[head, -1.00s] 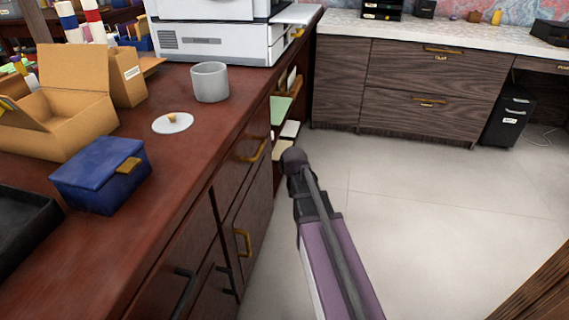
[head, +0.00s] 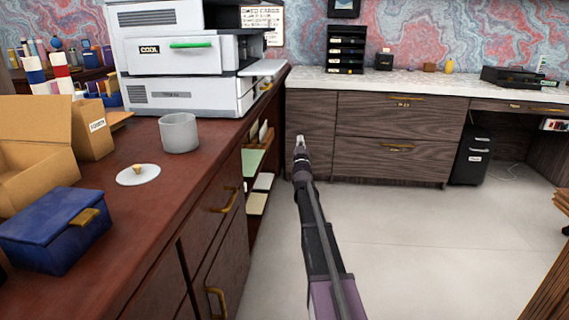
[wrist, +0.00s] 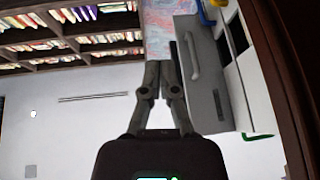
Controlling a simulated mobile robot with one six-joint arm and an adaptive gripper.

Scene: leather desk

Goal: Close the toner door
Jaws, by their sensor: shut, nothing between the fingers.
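The white printer (head: 185,95) stands at the back of the red-brown desk. Its front has a panel with a green handle (head: 190,44) and a dark label. I cannot tell which part is the toner door or how far it stands open. My gripper (head: 300,142) is to the right of the desk and lower than the printer, apart from it, shut and empty. In the wrist view my gripper (wrist: 166,68) has its fingers together. Beside them is a grey panel with a light handle (wrist: 190,56); a green handle (wrist: 258,136) shows beyond.
A grey cup (head: 179,133), a white lid (head: 138,175), a blue box (head: 55,230) and open cardboard boxes (head: 40,150) crowd the desk. Open shelves with papers (head: 258,180) are under the printer.

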